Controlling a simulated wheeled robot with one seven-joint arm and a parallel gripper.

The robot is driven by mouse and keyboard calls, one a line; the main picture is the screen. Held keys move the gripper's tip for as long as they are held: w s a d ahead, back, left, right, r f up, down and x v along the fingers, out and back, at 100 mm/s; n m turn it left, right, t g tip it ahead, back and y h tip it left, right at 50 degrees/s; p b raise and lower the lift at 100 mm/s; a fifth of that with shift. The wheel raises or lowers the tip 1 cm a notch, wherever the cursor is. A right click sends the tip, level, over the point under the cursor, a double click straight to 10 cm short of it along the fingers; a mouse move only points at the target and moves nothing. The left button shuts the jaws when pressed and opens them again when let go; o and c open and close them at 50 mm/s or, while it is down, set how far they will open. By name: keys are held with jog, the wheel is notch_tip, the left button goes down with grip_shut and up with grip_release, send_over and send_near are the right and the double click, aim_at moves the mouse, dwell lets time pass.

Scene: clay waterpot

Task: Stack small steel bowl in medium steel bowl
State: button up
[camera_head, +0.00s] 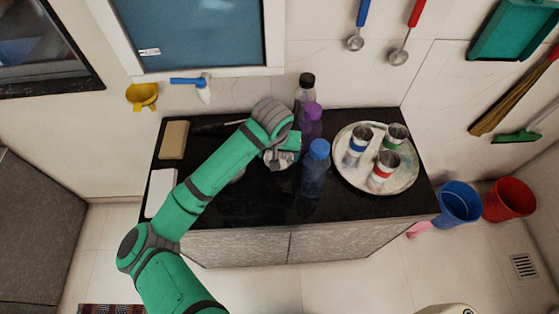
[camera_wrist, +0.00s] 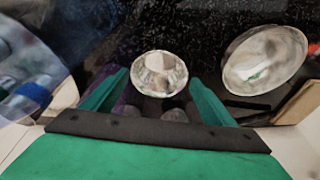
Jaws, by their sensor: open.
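The small steel bowl (camera_wrist: 158,66) is round and shiny and appears between my two fingertips in the wrist view. My gripper (camera_wrist: 160,80) is open, with one green finger on each side of the bowl; I cannot tell whether either finger touches it. The medium steel bowl (camera_wrist: 262,62) is larger and lies to the right of the gripper on the black counter, apart from the small bowl. In the head view, metal shows under my gripper (camera_head: 282,156) beside the bottles, and my arm hides most of the medium bowl.
Blue-capped (camera_head: 316,168), purple-capped (camera_head: 311,125) and black-capped (camera_head: 305,92) bottles stand close right of my gripper. A round steel tray (camera_head: 352,183) holds three cups farther right. A tan block (camera_head: 174,140) and white block (camera_head: 161,190) lie at the counter's left end.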

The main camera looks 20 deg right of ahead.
jog(key=x, duration=0.4)
jog(key=shift+f, duration=0.2)
jog(key=c, duration=0.9)
